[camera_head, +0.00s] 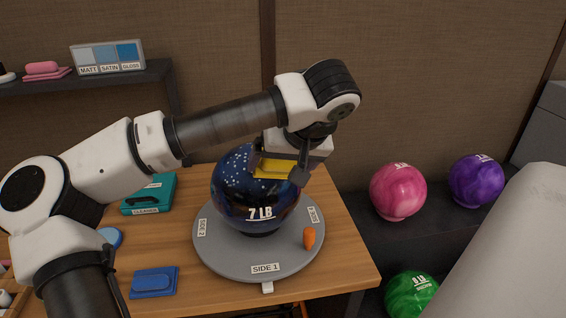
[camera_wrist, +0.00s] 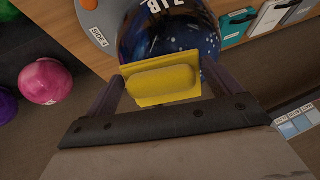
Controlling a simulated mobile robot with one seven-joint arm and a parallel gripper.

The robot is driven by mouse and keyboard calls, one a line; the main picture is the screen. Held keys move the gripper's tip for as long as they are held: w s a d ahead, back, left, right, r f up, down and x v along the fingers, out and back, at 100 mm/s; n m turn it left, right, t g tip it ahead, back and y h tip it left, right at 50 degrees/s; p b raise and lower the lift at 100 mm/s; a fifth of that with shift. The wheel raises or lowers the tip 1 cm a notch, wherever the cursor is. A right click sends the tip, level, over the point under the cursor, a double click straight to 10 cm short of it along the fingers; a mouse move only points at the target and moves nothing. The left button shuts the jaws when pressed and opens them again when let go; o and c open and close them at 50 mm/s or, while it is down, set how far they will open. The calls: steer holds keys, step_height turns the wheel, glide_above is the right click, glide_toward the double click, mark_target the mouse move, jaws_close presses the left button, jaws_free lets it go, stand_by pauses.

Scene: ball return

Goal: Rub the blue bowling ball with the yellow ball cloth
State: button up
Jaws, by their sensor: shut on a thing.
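The blue bowling ball (camera_head: 240,200), dark blue with pale specks and marked 7 LB, rests on a grey round turntable (camera_head: 230,265) on the wooden table. It also shows in the wrist view (camera_wrist: 195,32). My gripper (camera_head: 288,172) is at the ball's upper right side, shut on the yellow ball cloth (camera_wrist: 165,82), a flat pad with a raised grip. The cloth (camera_head: 274,168) lies at or very close to the ball's surface; I cannot tell whether it touches. The far side of the ball is hidden.
An orange peg (camera_head: 309,238) stands on the turntable beside the ball. A blue pad (camera_head: 154,281) and a teal case (camera_head: 150,196) lie on the table's left. Pink (camera_head: 398,191), purple (camera_head: 476,181) and green (camera_head: 410,294) balls sit at right. A shelf (camera_head: 80,86) is at back left.

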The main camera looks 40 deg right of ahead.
mark_target(269, 162)
steer(key=shift+w+f+b, duration=0.3)
steer(key=shift+w+f, duration=0.05)
steer(key=shift+f, duration=0.2)
steer(key=shift+w+a+r, duration=0.2)
steer(key=shift+w+a, duration=0.05)
steer(key=shift+a, duration=0.35)
steer(key=shift+w+a+r, duration=0.15)
steer(key=shift+w+a, duration=0.1)
steer(key=shift+a, duration=0.3)
steer(key=shift+s+d+f, duration=0.2)
steer(key=shift+s+d, duration=0.05)
steer(key=shift+d, duration=0.35)
steer(key=shift+s+d+f, duration=0.2)
steer(key=shift+s+d, duration=0.05)
steer(key=shift+d, duration=0.3)
steer(key=shift+w+a+r+p, duration=0.2)
steer(key=shift+w+a, duration=0.1)
steer(key=shift+a, duration=0.3)
steer(key=shift+w+a+r+p, duration=0.15)
steer(key=shift+w+a, duration=0.1)
steer(key=shift+a, duration=0.35)
